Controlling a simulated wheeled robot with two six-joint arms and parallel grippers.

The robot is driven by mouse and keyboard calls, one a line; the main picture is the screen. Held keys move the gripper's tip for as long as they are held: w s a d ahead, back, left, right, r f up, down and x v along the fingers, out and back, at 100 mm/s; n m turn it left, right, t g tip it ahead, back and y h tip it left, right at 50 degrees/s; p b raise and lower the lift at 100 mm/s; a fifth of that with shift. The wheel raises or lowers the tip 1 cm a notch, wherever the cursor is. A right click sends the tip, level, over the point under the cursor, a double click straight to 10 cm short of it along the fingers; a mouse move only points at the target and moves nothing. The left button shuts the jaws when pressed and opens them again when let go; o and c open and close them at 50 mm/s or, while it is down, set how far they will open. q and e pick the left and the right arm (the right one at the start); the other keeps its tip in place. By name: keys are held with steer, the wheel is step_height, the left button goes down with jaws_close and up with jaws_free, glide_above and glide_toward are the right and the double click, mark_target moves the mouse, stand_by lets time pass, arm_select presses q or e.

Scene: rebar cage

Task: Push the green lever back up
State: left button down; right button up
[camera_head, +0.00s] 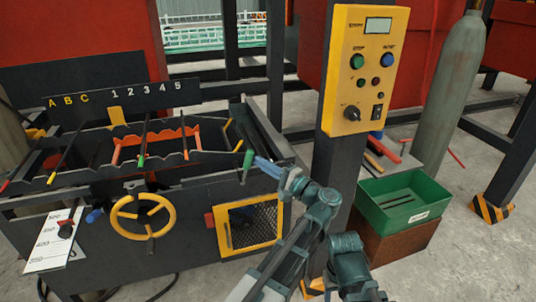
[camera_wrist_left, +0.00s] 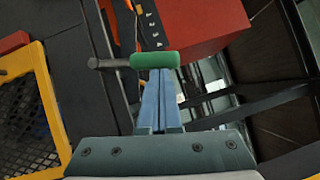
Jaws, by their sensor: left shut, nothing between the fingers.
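The green lever (camera_head: 248,160) stands at the right end of the black machine's front, its grey rod running down below the green grip. In the left wrist view the green grip (camera_wrist_left: 156,60) lies across the picture, with the grey rod at its left. My left gripper (camera_head: 258,162) is just right of the grip, with its blue fingers together and empty. In the left wrist view the fingertips (camera_wrist_left: 157,72) meet the near edge of the grip; whether they touch it I cannot tell. My right gripper is not in view.
A yellow handwheel (camera_head: 143,216) and a yellow-framed mesh door (camera_head: 251,226) are on the machine's front. A yellow control panel (camera_head: 364,70) hangs on a dark post behind my arm. A green bin (camera_head: 405,200) stands at the right. Coloured rods lie in slots atop the machine.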

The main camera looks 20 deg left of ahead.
mark_target(246, 161)
arm_select(q)
steer(key=a+n+h+p, duration=0.1)
steer(key=p, duration=0.1)
steer(key=s+a+r+n+p, duration=0.1)
steer(key=n+p, duration=0.1)
steer(key=s+a+r+n+g+h+p, duration=0.1)
steer(key=p, duration=0.1)
steer(key=shift+s+a+r+h, duration=0.1)
steer(key=shift+s+a+h, duration=0.05)
steer(key=shift+h, duration=0.15)
steer(key=shift+s+a+n+p, duration=0.25)
steer(key=shift+a+n+p, duration=0.1)
steer(key=shift+n, duration=0.05)
steer(key=shift+s+a, duration=0.15)
steer(key=shift+a, duration=0.1)
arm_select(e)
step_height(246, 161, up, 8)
arm_select(q)
steer(key=shift+a, duration=0.1)
